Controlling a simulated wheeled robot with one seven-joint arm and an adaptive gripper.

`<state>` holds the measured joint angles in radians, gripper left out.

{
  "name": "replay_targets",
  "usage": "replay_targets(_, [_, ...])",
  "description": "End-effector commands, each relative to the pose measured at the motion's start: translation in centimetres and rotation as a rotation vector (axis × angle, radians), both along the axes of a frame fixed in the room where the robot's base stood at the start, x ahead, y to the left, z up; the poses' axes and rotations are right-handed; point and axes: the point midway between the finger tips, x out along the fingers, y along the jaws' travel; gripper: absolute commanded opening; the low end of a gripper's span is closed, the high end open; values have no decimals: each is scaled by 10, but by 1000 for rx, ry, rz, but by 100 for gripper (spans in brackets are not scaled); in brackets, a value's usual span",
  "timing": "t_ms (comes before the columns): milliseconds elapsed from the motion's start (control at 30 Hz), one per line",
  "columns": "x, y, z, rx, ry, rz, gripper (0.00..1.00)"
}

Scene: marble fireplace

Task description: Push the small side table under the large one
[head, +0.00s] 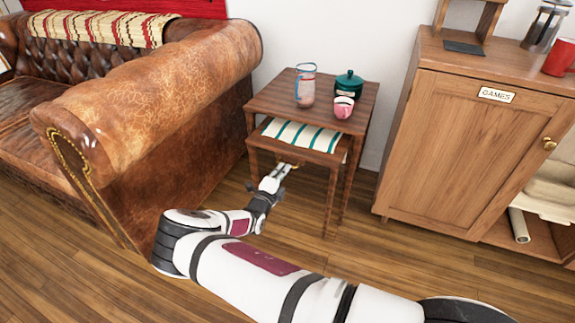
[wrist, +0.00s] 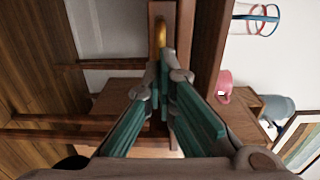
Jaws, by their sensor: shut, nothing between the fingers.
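The large side table (head: 275,97) is dark wood and stands between the sofa and the cabinet. The small side table (head: 331,195) stands partly beneath it, its front part sticking out toward me. A white and teal striped cloth (head: 303,135) lies on the small table's top. My gripper (head: 287,169) is at the small table's front, just below its top edge. In the wrist view my gripper (wrist: 165,76) has its teal fingers together, with nothing held, close to a brass handle (wrist: 160,34) on the wooden front. Whether the fingertips touch the table I cannot tell.
A glass (head: 305,86), a green lidded pot (head: 348,84) and a pink cup (head: 343,106) stand on the large table. A brown leather sofa (head: 150,90) is close on the left. A wooden cabinet (head: 460,140) stands right. The floor in front is clear.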

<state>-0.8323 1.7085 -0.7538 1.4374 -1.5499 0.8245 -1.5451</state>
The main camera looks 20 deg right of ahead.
Motion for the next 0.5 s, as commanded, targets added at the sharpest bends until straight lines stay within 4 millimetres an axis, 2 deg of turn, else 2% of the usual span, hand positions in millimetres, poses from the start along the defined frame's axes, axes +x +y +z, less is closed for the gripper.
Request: replay_targets(500, [26, -22, -1, 1, -1, -3, 0])
